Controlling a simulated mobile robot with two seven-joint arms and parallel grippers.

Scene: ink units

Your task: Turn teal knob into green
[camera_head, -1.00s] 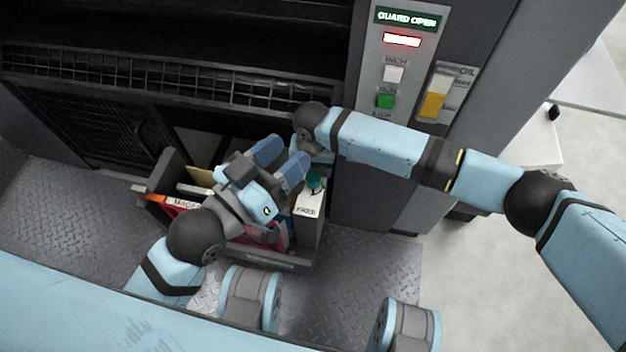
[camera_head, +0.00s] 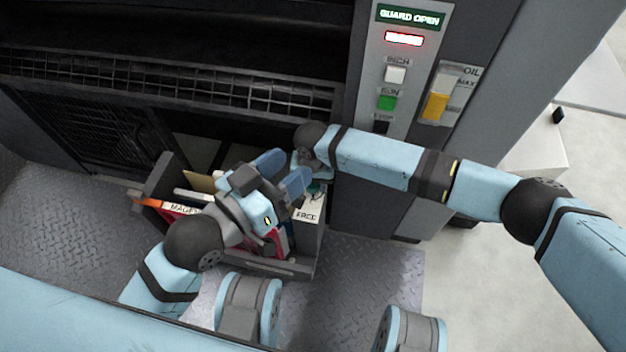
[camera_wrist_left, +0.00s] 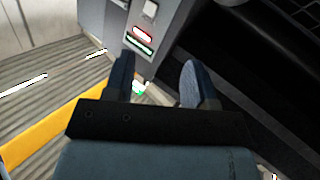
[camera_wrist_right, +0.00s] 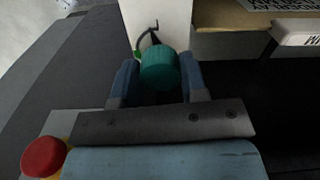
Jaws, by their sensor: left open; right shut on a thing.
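The teal knob (camera_wrist_right: 160,70) sits on a white panel (camera_wrist_right: 158,18) in the right wrist view. A black curved arrow and a small green mark (camera_wrist_right: 139,53) lie beyond it. My right gripper (camera_wrist_right: 160,80) is shut on the knob, one blue finger on each side. In the head view the knob (camera_head: 315,189) is mostly hidden, above a white FREE label (camera_head: 307,215).
A grey bin (camera_head: 285,266) with boards and a magenta-labelled item (camera_head: 184,209) lies under my left arm. A machine panel carries a GUARD OPEN sign (camera_head: 408,18), a red lamp (camera_head: 404,39) and a green button (camera_head: 386,102). A red button (camera_wrist_right: 44,157) shows in the right wrist view.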

